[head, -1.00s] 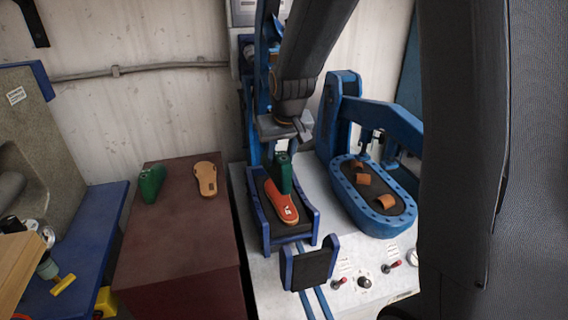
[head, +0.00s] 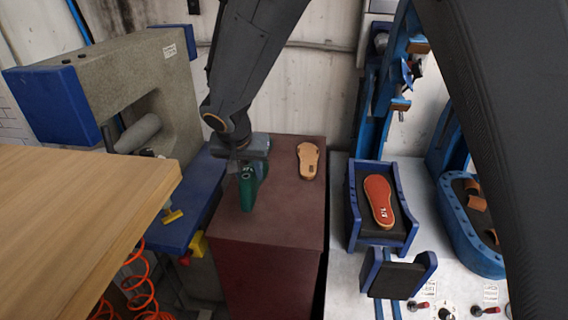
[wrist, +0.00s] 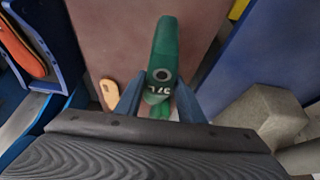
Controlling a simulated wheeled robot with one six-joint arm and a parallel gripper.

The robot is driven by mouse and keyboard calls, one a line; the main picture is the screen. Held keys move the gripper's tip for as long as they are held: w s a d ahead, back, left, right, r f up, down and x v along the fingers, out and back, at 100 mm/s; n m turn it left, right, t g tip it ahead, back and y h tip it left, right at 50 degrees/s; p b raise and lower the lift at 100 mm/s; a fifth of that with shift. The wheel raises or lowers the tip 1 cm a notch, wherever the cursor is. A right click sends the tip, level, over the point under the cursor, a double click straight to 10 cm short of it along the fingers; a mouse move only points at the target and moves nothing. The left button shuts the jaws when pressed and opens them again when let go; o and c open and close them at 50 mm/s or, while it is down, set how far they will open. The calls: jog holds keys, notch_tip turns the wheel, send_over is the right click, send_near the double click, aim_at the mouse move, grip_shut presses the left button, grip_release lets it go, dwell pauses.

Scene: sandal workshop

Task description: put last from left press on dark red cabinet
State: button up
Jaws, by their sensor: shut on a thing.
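My gripper (head: 245,168) is shut on a green last (head: 248,190) over the left part of the dark red cabinet (head: 270,270). In the wrist view, the green last (wrist: 161,75) shows a ring and a "37L" mark, with more green below it between the fingers. The green shapes overlap, so I cannot tell held last from any last behind it, nor whether the held one touches the top. A tan insole (head: 308,161) lies on the cabinet, right of the last. The left press (head: 355,222) holds a red sole (head: 379,200) with no last on it.
The right press (head: 448,215) stands right of the left press on a white bench (head: 340,280). A wooden tabletop (head: 80,235) is at the near left. A grey and blue machine (head: 110,75) stands behind it. The front of the cabinet top is clear.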

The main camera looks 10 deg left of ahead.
jog(key=shift+s+a+f+b, duration=0.2)
jog(key=shift+a+f+b, duration=0.3)
jog(key=shift+f, duration=0.55)
jog(key=shift+s+a+f+b, duration=0.15)
jog(key=shift+a+f+b, duration=0.15)
jog(key=shift+f+b, duration=0.55)
jog(key=shift+s+a+f+b, duration=0.2)
jog(key=shift+a+f+b, duration=0.15)
jog(key=shift+f, duration=0.95)
jog(key=shift+a, duration=0.1)
jog(key=shift+f+b, duration=0.4)
jog(key=shift+b, duration=0.45)
jog(key=o, duration=1.1)
